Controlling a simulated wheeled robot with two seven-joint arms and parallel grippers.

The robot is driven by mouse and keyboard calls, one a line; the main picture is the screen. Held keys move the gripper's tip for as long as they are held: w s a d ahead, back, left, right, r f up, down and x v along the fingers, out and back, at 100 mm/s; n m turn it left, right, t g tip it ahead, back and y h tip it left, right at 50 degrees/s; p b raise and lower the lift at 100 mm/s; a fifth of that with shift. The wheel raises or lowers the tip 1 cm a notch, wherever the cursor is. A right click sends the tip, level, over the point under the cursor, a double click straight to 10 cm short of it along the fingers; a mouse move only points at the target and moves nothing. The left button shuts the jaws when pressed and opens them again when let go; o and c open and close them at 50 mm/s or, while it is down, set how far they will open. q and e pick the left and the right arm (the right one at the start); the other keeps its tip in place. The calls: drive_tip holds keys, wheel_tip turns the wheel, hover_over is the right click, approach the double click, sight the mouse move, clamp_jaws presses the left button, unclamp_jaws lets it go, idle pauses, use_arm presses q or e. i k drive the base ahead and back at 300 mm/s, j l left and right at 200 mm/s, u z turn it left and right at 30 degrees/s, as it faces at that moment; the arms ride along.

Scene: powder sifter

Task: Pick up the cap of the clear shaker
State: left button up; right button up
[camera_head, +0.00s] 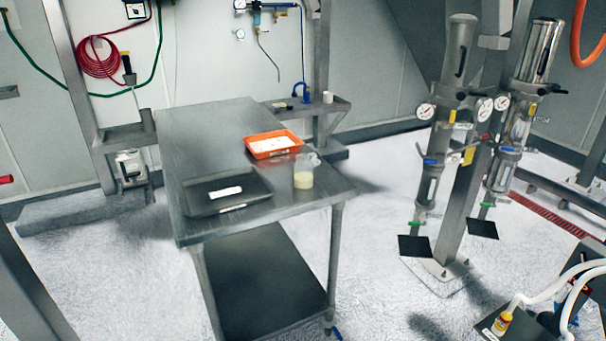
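The clear shaker (303,178) stands upright on the metal table (215,135), near its right edge. Pale yellowish powder fills its lower part. A small clear rounded shape (314,158) shows at the shaker's top right; I cannot tell whether it is the cap, or whether it sits on the shaker or behind it. Neither of my grippers is in view.
An orange tray (252,152) with white contents sits just behind the shaker. A dark tray (192,206) with a white piece in it lies to the left. Tall metal cylinders with gauges (430,145) stand right of the table. Floor between is clear.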

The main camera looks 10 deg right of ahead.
sight(317, 162)
drive_tip(key=i+z, duration=0.1)
drive_tip(key=i, duration=0.4)
drive_tip(key=i+j+z, duration=0.15)
drive_tip(key=i, duration=0.4)
